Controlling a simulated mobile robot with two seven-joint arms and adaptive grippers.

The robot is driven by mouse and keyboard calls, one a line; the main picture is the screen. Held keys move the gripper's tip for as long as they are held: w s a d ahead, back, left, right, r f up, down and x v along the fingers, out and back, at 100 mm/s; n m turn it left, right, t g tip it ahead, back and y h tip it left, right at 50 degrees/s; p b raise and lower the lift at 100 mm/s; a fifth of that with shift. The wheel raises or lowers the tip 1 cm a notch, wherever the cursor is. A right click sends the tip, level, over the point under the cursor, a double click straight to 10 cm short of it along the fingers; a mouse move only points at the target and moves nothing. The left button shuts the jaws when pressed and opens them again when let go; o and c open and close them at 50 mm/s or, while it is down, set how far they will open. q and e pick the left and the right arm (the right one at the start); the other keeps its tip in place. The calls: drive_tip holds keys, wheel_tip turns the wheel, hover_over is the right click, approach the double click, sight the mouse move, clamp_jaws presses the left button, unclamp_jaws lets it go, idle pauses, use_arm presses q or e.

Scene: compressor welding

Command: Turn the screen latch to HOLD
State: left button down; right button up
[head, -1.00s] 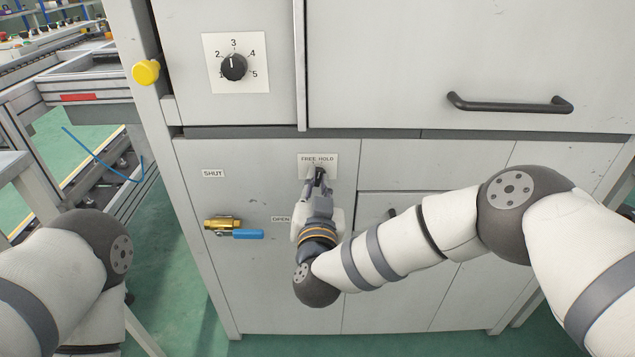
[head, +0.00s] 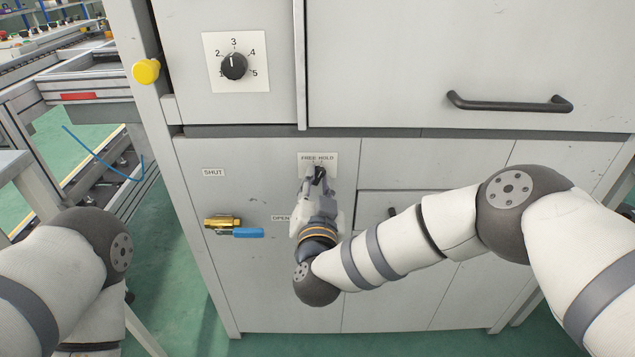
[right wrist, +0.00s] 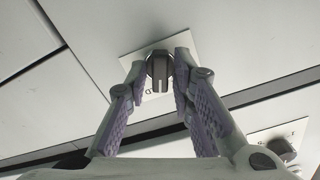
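The screen latch is a small dark knob on a white plate marked FREE and HOLD (head: 329,160) on the cabinet front. In the right wrist view the latch (right wrist: 159,73) has a raised bar whose end points down the picture, beside partly covered lettering. I cannot tell which word it points at. My right gripper (head: 317,175) is at the plate from below. In the right wrist view its fingers (right wrist: 161,66) stand on either side of the latch, with narrow gaps showing. My left arm is at the lower left; its gripper is out of view.
A black dial (head: 234,67) numbered to 5 is above left. A brass valve with a blue lever (head: 248,233) sits lower left, near SHUT and OPEN labels. A yellow knob (head: 145,72) and a black drawer handle (head: 510,104) stick out from the cabinet.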

drive_tip(key=s, duration=1.2)
idle(0.3)
